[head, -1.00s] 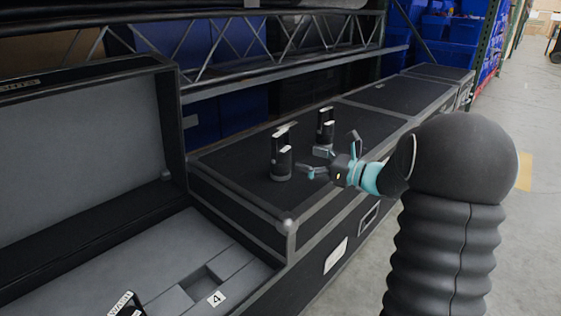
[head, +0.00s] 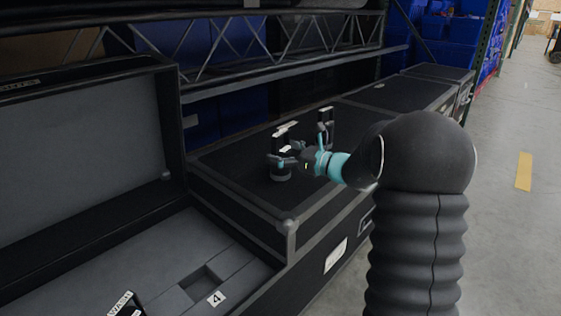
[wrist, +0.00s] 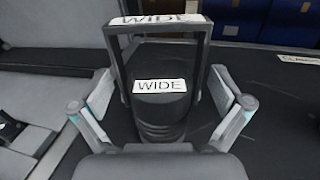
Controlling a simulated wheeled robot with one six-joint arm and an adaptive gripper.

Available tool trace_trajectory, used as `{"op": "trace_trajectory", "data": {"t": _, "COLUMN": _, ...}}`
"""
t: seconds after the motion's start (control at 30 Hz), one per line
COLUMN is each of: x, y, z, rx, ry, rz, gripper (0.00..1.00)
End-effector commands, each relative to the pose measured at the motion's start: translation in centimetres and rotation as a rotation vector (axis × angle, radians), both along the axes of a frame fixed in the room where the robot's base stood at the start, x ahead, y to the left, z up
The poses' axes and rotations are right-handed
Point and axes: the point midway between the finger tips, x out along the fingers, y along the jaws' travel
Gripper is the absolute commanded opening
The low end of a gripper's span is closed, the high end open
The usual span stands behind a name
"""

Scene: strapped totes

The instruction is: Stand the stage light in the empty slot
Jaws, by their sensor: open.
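Two dark stage lights stand upright on the closed black case. The nearer stage light (head: 281,172) is partly hidden by my gripper (head: 283,153). In the wrist view this light (wrist: 160,108) has a yoke over its top and labels reading WIDE. My gripper (wrist: 161,112) is open, with one finger on each side of the light's body; gaps seem to remain. The other stage light (head: 325,130) stands behind and to the right. The open case at lower left has a grey foam insert with an empty square slot (head: 200,283) beside a label 4.
The open case's raised lid (head: 85,150) stands at the left. A light labelled WASH (head: 124,303) sits in the foam at the bottom edge. A metal truss shelf (head: 270,75) runs behind the cases. Floor is clear at right.

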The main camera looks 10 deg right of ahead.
Motion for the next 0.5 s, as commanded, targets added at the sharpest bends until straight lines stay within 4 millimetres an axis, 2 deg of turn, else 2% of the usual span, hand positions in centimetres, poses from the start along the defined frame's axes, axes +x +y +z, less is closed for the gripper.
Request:
{"op": "trace_trajectory", "data": {"t": 0.03, "x": -0.01, "y": -0.01, "z": 0.0, "rx": 0.0, "ry": 0.0, "rz": 0.0, "gripper": 1.0}}
{"op": "trace_trajectory", "data": {"t": 0.07, "x": -0.01, "y": -0.01, "z": 0.0, "rx": 0.0, "ry": 0.0, "rz": 0.0, "gripper": 0.95}}
{"op": "trace_trajectory", "data": {"t": 0.4, "x": -0.03, "y": -0.02, "z": 0.0, "rx": 0.0, "ry": 0.0, "rz": 0.0, "gripper": 0.1}}
{"op": "trace_trajectory", "data": {"t": 0.5, "x": -0.03, "y": -0.02, "z": 0.17, "rx": 0.0, "ry": -0.003, "rz": 0.001, "gripper": 0.07}}
